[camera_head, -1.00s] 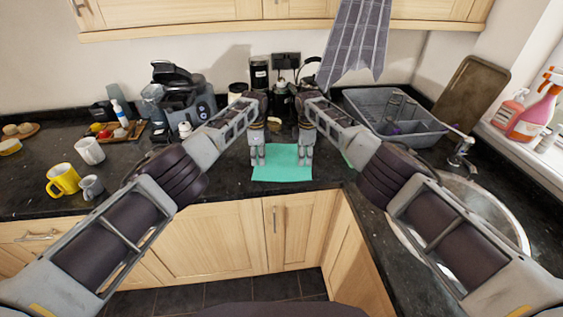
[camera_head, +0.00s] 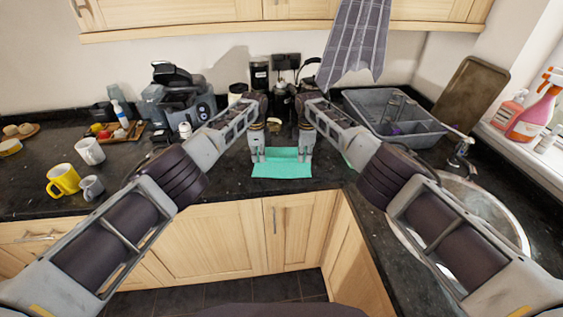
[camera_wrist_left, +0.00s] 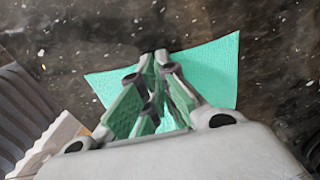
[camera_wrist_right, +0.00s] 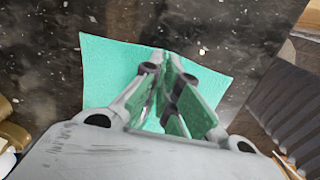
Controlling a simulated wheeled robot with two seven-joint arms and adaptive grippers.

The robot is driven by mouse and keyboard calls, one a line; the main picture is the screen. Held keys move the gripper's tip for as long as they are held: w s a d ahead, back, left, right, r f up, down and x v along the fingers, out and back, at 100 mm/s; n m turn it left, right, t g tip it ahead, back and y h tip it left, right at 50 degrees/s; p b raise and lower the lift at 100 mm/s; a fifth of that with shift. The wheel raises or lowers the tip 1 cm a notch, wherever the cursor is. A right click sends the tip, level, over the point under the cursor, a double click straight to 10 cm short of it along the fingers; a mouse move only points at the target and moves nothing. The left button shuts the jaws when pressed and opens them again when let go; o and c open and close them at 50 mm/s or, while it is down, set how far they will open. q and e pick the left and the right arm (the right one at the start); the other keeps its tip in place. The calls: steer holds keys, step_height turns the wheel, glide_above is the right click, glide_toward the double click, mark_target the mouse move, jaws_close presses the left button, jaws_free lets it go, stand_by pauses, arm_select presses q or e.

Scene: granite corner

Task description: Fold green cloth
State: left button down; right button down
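The green cloth (camera_head: 282,171) lies on the dark worktop near its front edge, with a crease across it between my grippers. My left gripper (camera_head: 258,158) is at the cloth's left side, its fingers pinched together on the cloth's edge. In the left wrist view, the cloth (camera_wrist_left: 215,70) spreads to both sides of the fingertips (camera_wrist_left: 155,57). My right gripper (camera_head: 305,157) is at the right side, likewise shut on the edge. The fingers hide part of the cloth.
A yellow mug (camera_head: 63,180), a white mug (camera_head: 89,151) and a coffee machine (camera_head: 185,98) stand on the left. A grey dish tray (camera_head: 400,140) and a sink (camera_head: 485,205) are on the right. A grey checked cloth (camera_head: 357,45) hangs above. Bare worktop surrounds the green cloth.

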arm_select(q)
steer(key=shift+r+p, duration=0.1)
steer(key=shift+p, duration=0.2)
arm_select(e)
steer(key=shift+r, duration=0.1)
